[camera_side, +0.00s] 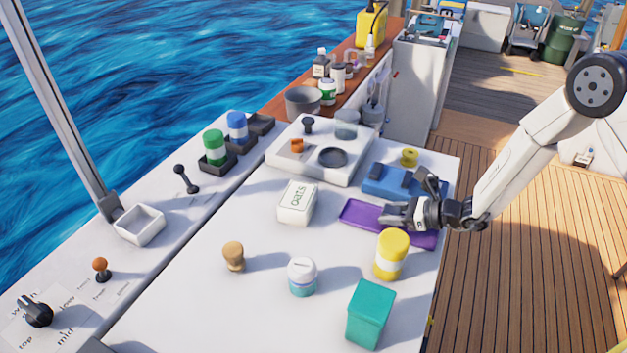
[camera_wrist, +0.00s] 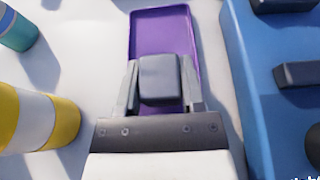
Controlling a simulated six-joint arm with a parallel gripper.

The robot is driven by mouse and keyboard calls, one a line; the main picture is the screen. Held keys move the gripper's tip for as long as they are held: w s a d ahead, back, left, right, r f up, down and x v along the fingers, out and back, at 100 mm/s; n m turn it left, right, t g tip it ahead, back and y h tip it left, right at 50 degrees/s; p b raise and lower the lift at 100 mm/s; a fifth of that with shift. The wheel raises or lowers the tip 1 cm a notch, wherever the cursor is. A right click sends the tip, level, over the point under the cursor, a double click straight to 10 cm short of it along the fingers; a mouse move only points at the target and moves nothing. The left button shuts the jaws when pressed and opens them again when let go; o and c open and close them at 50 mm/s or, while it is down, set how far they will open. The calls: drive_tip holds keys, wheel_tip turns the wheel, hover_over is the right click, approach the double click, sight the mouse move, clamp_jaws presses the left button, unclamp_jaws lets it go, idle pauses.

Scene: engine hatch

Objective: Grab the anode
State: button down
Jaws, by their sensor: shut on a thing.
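A grey block with rounded edges, which I take to be the anode (camera_wrist: 160,78), sits between the two fingers of my gripper (camera_wrist: 160,88) in the wrist view. The fingers are shut on its left and right sides. The purple tray (camera_wrist: 160,24) lies beneath and beyond it. In the side view my gripper (camera_side: 396,215) is low over the purple tray (camera_side: 358,211). There the block is hard to tell from the grey fingers. I cannot tell whether the block still touches the tray.
A blue unit with dark blocks (camera_side: 382,184) stands just behind the tray. A yellow-and-white jar (camera_side: 391,255) is close in front of it. A white oats box (camera_side: 296,203), a teal bin (camera_side: 370,313) and a teal-and-white jar (camera_side: 302,277) stand nearby.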

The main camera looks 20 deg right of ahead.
drive_tip(key=shift+r, duration=0.5)
drive_tip(key=s+d+r, duration=0.2)
drive_tip(key=s+r, duration=0.9)
drive_tip(key=s, duration=0.2)
drive_tip(key=shift+s+d, duration=0.25)
drive_tip(key=shift+s, duration=0.15)
